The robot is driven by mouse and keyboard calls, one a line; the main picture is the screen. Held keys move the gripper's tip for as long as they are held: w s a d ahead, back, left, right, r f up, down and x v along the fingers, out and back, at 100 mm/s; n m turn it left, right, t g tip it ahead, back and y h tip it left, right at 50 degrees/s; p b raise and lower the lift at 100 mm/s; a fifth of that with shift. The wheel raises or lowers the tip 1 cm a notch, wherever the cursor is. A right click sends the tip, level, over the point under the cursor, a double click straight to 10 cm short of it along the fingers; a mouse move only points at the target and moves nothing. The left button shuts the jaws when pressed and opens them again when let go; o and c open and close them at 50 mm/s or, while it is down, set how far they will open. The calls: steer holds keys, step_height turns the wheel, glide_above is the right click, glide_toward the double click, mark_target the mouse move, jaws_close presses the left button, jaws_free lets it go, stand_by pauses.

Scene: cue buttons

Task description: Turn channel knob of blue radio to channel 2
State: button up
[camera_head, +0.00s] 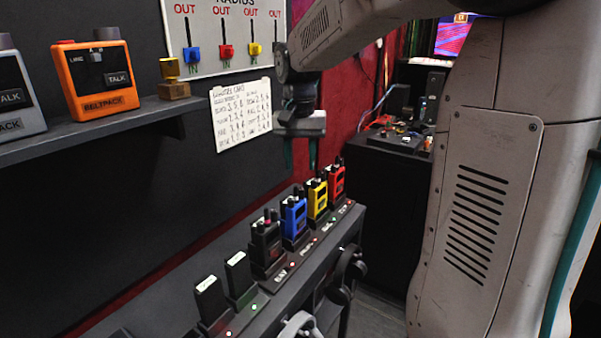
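The blue radio (293,219) stands upright in a charger slot on the dark rack, between a black radio (266,243) on its left and a yellow radio (317,200) on its right. Its knobs are on top and too small to read, so I cannot tell the channel. My gripper (301,154) points down above the rack, above the blue and yellow radios and apart from them. Its two teal fingers are spread with a gap between them, and nothing shows between them.
A red radio (336,181) stands beyond the yellow one. Battery packs (210,299) sit in the near slots. A headset (343,275) hangs on the rack's front. A shelf (95,128) with an orange beltpack (95,79) is at left. A paper card (242,115) is on the wall.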

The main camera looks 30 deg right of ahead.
mark_target(301, 193)
steer(key=shift+r, duration=0.3)
steer(key=shift+d, duration=0.15)
steer(key=d+f+m+y, duration=0.2)
steer(key=d+m, duration=0.3)
steer(key=a+f+m+y, duration=0.1)
steer(key=f, duration=0.1)
steer(key=a+f+m+y, duration=0.1)
steer(key=a+f, duration=0.1)
steer(key=a+f+m, duration=0.1)
steer(key=f+m, duration=0.1)
steer(key=shift+a+g+y, duration=0.3)
steer(key=shift+y, duration=0.1)
steer(key=shift+c, duration=0.3)
